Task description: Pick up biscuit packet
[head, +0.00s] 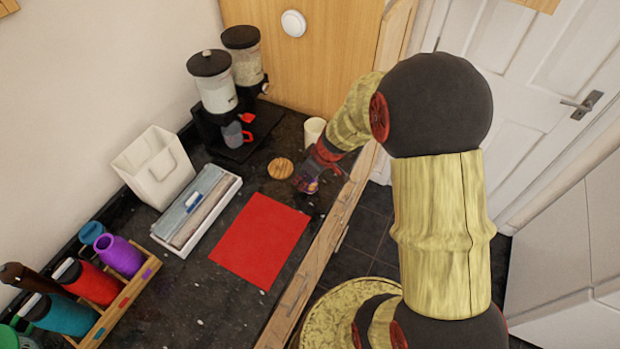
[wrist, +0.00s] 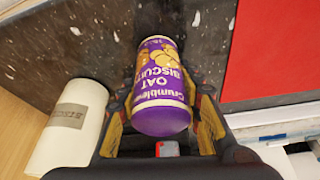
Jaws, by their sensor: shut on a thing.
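In the head view my gripper (head: 312,180) is at the counter's front edge, right of the round wooden disc. I cannot tell whether the packet touches the counter.
A white cylinder (wrist: 70,125) stands close beside my gripper; it also shows in the head view (head: 314,131). A wooden disc (head: 281,168), a red mat (head: 260,240), a white tray (head: 197,210) and a bottle rack (head: 126,300) are on the dark counter. Dispensers (head: 213,82) stand behind.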

